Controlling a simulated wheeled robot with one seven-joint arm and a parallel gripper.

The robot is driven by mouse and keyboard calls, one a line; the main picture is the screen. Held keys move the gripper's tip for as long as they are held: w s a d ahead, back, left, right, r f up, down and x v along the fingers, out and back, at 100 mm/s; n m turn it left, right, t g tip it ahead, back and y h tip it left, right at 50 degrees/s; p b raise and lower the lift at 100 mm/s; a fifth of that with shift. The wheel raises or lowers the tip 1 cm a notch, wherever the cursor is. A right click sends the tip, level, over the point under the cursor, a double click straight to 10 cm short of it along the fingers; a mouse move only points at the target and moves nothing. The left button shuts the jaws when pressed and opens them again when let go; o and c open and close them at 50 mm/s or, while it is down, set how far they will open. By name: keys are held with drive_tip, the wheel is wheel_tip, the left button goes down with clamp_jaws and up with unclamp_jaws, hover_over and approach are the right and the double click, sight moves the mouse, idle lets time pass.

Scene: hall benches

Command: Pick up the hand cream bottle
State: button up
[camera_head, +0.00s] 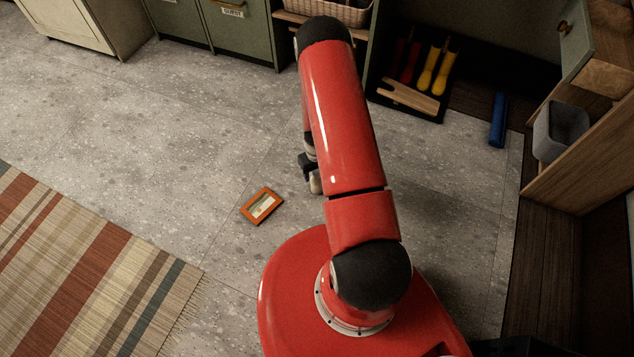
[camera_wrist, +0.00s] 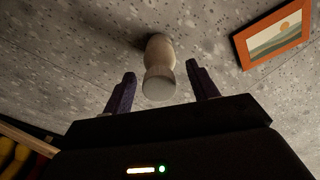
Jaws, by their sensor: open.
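A pale, beige-grey object with a narrowed waist, which I take as the hand cream bottle (camera_wrist: 159,72), shows in the wrist view at upper middle. Its nearer end lies between my gripper's fingers, with a gap on each side. My gripper (camera_wrist: 161,69) is open, its two dark fingers on either side of it. In the head view, part of the bottle (camera_head: 316,184) shows just below my gripper (camera_head: 308,172), at the left edge of my red arm. The arm hides the rest of it there. Whether it touches the floor is hard to tell.
An orange-framed picture (camera_head: 262,206) lies on the floor close to the left; it also shows in the wrist view (camera_wrist: 273,35). A striped rug (camera_head: 95,270) is at lower left. Yellow boots (camera_head: 436,70), a blue roll (camera_head: 498,120) and a grey bin (camera_head: 560,130) are at right.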

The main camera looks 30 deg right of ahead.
drive_tip(key=shift+f, duration=0.6)
clamp_jaws()
drive_tip(key=shift+r, duration=0.1)
wheel_tip(320, 180, up, 19)
drive_tip(key=p, duration=0.2)
drive_tip(key=w+a+r, duration=0.1)
drive_tip(key=a+r, duration=0.7)
drive_tip(key=a, duration=0.6)
drive_tip(key=d+f, duration=0.3)
drive_tip(key=d, duration=0.4)
drive_tip(key=s+d+f, duration=0.1)
drive_tip(key=d+f, duration=0.3)
drive_tip(key=d, duration=0.3)
